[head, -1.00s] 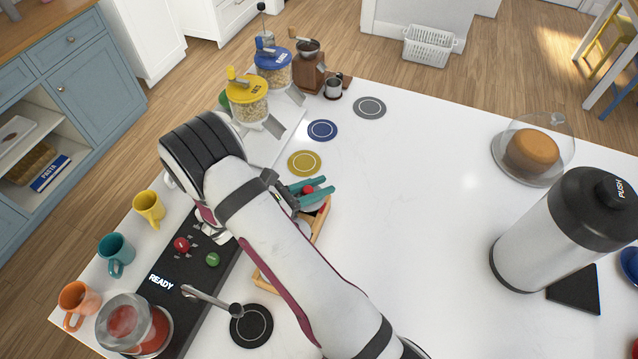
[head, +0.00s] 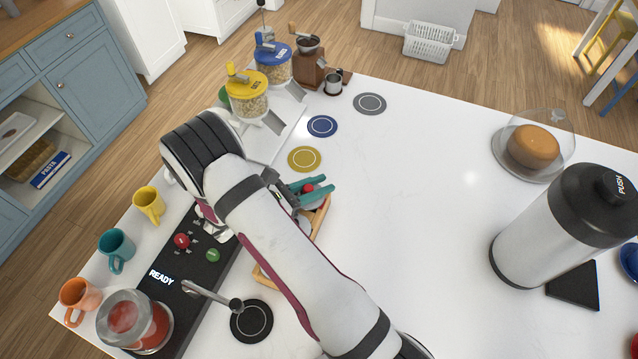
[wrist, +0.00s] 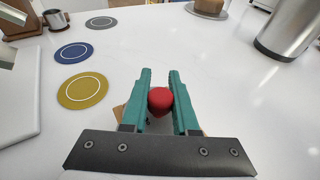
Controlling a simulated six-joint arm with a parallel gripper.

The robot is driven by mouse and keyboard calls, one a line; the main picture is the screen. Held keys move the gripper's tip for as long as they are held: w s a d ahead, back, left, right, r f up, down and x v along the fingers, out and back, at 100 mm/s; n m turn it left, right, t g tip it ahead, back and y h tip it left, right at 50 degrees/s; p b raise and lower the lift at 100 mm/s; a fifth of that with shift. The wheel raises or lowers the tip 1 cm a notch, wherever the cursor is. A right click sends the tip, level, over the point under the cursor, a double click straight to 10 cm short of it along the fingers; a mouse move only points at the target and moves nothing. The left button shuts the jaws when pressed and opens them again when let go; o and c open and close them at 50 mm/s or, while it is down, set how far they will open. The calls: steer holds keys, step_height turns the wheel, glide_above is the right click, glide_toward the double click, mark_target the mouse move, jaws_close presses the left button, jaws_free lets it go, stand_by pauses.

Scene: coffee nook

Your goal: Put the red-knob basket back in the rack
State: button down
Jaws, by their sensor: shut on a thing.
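My gripper (head: 312,189) has teal fingers and is shut on the red knob (head: 308,188) of the basket. In the wrist view the red knob (wrist: 160,100) sits between the two fingers (wrist: 160,95). The basket's body is mostly hidden under the gripper and the arm. The wooden rack (head: 321,222) stands on the white counter, right of the black machine, with its middle covered by my arm. A little of its wood (wrist: 119,111) shows beside the fingers in the wrist view. I cannot tell how deep the basket sits in the rack.
The black machine (head: 222,238) with its READY display is left of the rack. Yellow (head: 305,159), blue (head: 322,126) and grey (head: 369,103) discs lie beyond it; a black disc (head: 251,321) lies nearer. A steel flask (head: 548,235) stands right. The counter's middle is clear.

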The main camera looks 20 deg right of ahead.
steer(key=c, duration=0.6)
jaws_free()
steer(key=v, duration=1.6)
steer(key=shift+d, duration=0.1)
